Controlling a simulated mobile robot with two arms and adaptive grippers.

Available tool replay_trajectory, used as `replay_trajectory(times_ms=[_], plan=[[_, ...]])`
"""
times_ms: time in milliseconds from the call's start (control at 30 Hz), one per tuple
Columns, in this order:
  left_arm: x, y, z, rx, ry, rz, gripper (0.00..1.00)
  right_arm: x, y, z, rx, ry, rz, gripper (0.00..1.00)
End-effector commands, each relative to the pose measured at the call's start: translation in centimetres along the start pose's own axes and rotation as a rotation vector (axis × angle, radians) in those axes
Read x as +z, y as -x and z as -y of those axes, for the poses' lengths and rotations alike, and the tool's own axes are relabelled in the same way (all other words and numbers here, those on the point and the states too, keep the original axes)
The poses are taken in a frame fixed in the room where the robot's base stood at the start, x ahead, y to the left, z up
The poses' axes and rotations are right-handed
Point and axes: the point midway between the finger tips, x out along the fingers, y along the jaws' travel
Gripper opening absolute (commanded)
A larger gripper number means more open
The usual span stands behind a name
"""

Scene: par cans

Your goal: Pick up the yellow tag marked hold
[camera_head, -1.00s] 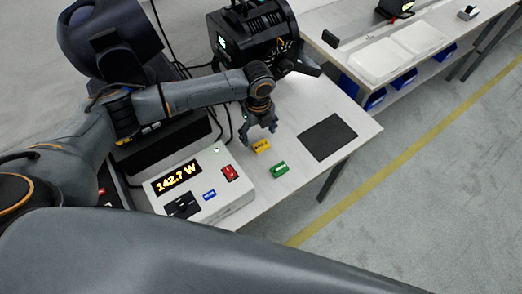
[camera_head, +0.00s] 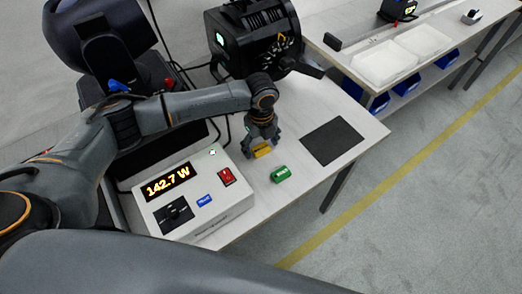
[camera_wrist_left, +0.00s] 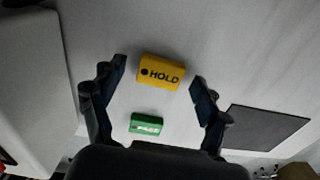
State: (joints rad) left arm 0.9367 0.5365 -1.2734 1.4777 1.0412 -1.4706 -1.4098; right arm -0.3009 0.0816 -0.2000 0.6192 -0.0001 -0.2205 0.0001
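The yellow tag (camera_head: 263,152) lies on the white table, beside the power meter box. In the left wrist view the yellow tag (camera_wrist_left: 161,72) shows the word HOLD and sits between the fingertips, with a gap on each side. My left gripper (camera_head: 262,148) points down over it and is open; its two spread fingers (camera_wrist_left: 160,80) also show in the left wrist view. A green tag (camera_head: 280,174) lies a little nearer the front; in the left wrist view the green tag (camera_wrist_left: 146,124) reads PASS. My right gripper does not show in these frames.
The white meter box (camera_head: 215,208) reads 142.7 W and stands left of the tags. A dark square mat (camera_head: 332,141) lies to the right. A black stage light (camera_head: 248,45) stands behind. A second bench with white trays (camera_head: 385,65) is at the upper right.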

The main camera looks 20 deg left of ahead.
Motion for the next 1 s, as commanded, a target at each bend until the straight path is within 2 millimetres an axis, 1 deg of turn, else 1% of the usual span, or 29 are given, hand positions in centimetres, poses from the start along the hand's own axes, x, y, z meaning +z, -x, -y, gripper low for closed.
replay_trajectory(times_ms=[33,67,100,167,200,233,533,667,767,900,1000], plan=[[0.0,0.0,0.0,0.0,0.0,0.0,0.67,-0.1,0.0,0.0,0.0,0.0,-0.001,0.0],[0.0,0.0,0.0,0.0,0.0,0.0,0.61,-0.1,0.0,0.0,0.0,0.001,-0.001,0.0],[0.0,0.0,0.0,0.0,0.0,0.0,0.53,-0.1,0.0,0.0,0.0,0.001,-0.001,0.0],[0.0,0.0,0.0,0.0,0.0,0.0,0.41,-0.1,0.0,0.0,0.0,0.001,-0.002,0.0],[0.0,0.0,0.0,0.0,0.0,0.0,0.33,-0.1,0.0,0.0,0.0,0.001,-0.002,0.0],[0.0,0.0,0.0,0.0,0.0,0.0,0.27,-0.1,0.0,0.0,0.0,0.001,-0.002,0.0],[0.0,0.0,0.0,0.0,0.0,0.0,0.27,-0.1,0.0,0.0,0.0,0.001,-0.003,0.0],[0.0,0.4,0.0,-0.001,0.0,0.0,0.27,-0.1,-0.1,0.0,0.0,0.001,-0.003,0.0],[0.0,1.3,0.1,-0.004,0.0,0.0,0.27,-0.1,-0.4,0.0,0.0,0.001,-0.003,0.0],[0.0,3.3,0.0,-0.005,-0.002,0.0,0.27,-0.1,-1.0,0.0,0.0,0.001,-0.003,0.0],[-0.9,5.0,-1.3,-0.003,-0.004,0.0,0.27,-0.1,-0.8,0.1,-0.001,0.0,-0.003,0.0]])
